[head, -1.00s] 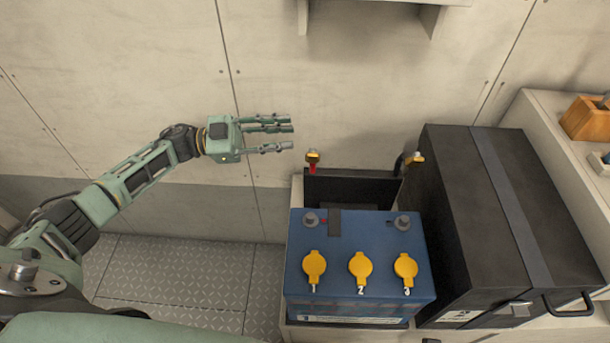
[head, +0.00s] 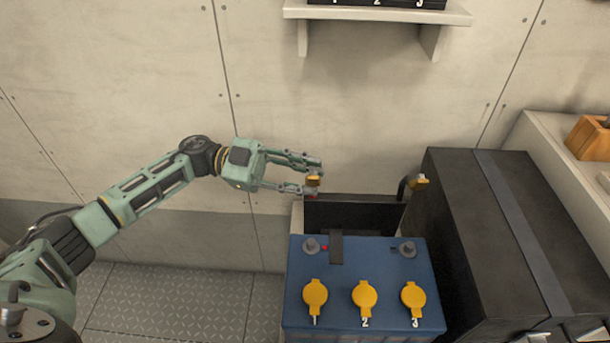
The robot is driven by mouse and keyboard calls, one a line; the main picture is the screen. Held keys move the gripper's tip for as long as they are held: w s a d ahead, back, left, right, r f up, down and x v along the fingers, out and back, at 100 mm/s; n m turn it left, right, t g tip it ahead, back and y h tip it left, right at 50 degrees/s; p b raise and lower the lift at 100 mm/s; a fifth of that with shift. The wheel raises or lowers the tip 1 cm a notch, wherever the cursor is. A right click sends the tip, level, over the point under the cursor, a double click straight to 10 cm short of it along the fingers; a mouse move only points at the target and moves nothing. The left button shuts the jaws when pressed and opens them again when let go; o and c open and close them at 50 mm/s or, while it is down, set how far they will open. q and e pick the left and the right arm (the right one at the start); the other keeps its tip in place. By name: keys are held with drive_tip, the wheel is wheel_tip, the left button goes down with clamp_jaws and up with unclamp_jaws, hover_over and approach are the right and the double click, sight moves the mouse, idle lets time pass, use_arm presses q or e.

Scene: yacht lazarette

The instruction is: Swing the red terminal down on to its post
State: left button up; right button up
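The blue battery (head: 340,270) has two grey posts on its top. The left post (head: 311,246) has a small red mark beside it and is bare. The red terminal (head: 313,182), with a brass-coloured clamp, stands raised behind the battery's left rear; its red lower part is mostly hidden. My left gripper (head: 314,179) is open at the red terminal, with fingers above and below the clamp in the picture. I cannot tell whether they touch it. My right gripper is not in view.
A second brass clamp on a black cable (head: 417,182) stands raised behind the bare right post (head: 407,250). A black box (head: 470,240) stands close on the right. A wall shelf (head: 375,14) hangs above. Floor at left is clear.

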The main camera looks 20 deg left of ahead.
use_arm(q)
clamp_jaws()
idle(0.6)
